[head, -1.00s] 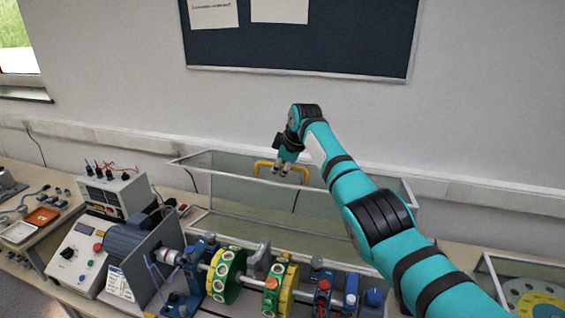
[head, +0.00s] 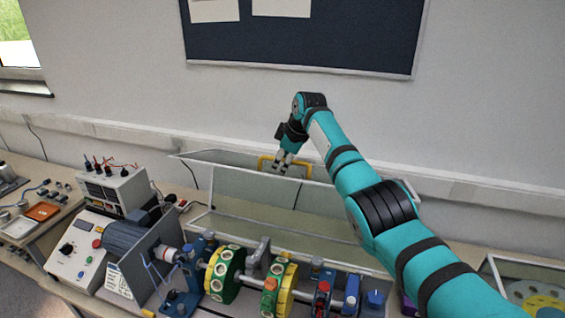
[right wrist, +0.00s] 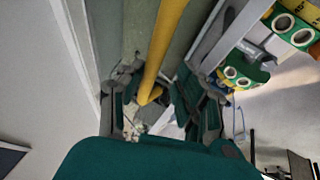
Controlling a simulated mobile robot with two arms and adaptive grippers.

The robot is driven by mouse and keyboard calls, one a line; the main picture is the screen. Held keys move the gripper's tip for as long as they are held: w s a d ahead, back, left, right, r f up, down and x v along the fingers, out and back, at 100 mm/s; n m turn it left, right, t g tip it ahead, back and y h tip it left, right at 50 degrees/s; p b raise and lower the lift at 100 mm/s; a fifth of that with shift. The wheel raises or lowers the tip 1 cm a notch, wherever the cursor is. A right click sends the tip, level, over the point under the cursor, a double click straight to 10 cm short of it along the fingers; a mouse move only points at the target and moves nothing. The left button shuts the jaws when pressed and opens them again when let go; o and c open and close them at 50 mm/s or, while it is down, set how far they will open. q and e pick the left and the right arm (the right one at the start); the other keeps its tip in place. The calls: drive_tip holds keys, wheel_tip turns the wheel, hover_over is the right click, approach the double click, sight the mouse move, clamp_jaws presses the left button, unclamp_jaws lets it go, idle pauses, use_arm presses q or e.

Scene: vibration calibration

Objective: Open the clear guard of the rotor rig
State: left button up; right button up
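The yellow handle (head: 264,163) is on the guard's far upper edge. My right gripper (head: 284,164) is at this handle. In the right wrist view the yellow bar (right wrist: 163,45) runs between the fingers (right wrist: 160,100), which are spread with gaps beside it. Part of the guard's right side is hidden by my right arm. My left gripper is out of view.
A motor (head: 130,235) and control box (head: 78,245) stand left of the discs. A power supply (head: 115,188) with leads is behind them. The wall and blue board (head: 300,40) are close behind the guard. An orange tray (head: 42,211) lies far left.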

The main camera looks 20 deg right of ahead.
drive_tip(key=shift+s+f, duration=0.15)
drive_tip(key=shift+f, duration=0.25)
idle(0.3)
drive_tip(key=shift+s+d+r, duration=0.1)
drive_tip(key=shift+d+r, duration=0.05)
drive_tip(key=shift+r, duration=0.4)
drive_tip(key=v, duration=1.1)
drive_tip(key=shift+r, duration=0.15)
